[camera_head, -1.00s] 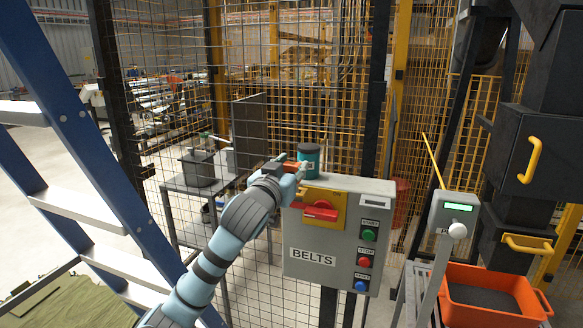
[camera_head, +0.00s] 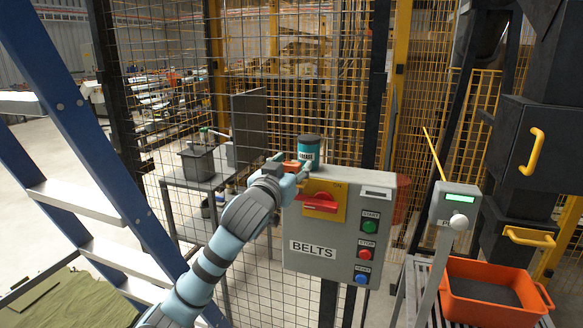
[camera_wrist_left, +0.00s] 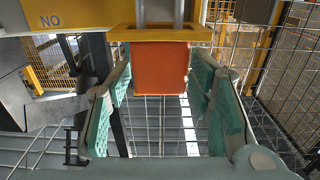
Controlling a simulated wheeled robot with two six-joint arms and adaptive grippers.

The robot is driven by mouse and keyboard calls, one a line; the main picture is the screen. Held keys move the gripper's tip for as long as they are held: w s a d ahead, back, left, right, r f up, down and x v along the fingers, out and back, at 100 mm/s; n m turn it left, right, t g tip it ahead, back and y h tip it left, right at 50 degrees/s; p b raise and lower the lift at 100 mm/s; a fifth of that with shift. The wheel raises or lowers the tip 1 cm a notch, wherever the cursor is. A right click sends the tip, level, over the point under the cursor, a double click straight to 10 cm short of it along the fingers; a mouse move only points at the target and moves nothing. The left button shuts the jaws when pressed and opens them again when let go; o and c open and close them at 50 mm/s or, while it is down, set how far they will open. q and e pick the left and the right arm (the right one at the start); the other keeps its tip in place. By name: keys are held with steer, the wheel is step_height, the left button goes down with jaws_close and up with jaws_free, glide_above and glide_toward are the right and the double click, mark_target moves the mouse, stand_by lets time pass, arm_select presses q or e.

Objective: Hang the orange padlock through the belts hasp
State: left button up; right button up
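The orange padlock (camera_wrist_left: 161,68) sits between the teal fingers of my left gripper (camera_wrist_left: 161,85), its grey shackle legs running up past a yellow edge. In the head view the padlock (camera_head: 291,166) shows as a small orange patch between the fingers of my left gripper (camera_head: 289,168), at the upper left corner of the grey BELTS box (camera_head: 334,266). That box carries a yellow plate (camera_head: 338,213) with a red handle (camera_head: 319,203). I cannot tell whether the shackle passes through the hasp. My right gripper is out of view.
A teal can with a dark lid (camera_head: 308,152) stands at the box's top, close to my gripper. A mesh fence (camera_head: 250,290) is behind. A blue ladder (camera_head: 95,135) is at the left. A grey post with a green display (camera_head: 453,205) and an orange bin (camera_head: 470,312) are at the right.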

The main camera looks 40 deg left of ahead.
arm_select(q)
steer(key=shift+s, duration=0.1)
steer(key=v, duration=0.7)
steer(key=shift+s+d, duration=0.1)
steer(key=shift+s, duration=0.1)
stand_by(0.3)
